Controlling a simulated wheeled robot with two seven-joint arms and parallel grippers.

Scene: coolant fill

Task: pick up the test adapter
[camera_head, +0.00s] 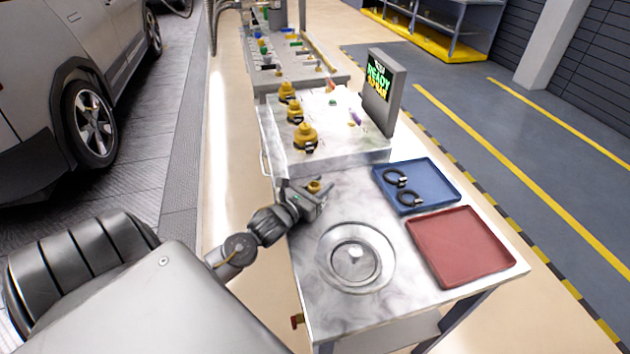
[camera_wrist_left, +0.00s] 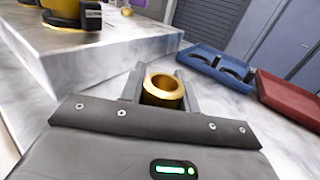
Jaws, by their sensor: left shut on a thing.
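My left gripper (camera_head: 316,192) is at the left side of the metal bench, just in front of the raised block. It is shut on a small brass, ring-topped piece, which I take to be the test adapter (camera_head: 314,185). In the left wrist view the adapter (camera_wrist_left: 164,87) stands between the two grey fingers (camera_wrist_left: 163,92), with its open round top facing up. Its lower part is hidden by the gripper, so I cannot tell whether it touches the bench. My right gripper is not in view.
The raised block (camera_head: 345,150) carries several yellow fittings (camera_head: 305,136) and a screen (camera_head: 381,88). A blue tray (camera_head: 437,172) with two black rings (camera_head: 408,198) and an empty red tray (camera_head: 460,246) lie to the right. A round basin (camera_head: 385,262) is nearer me.

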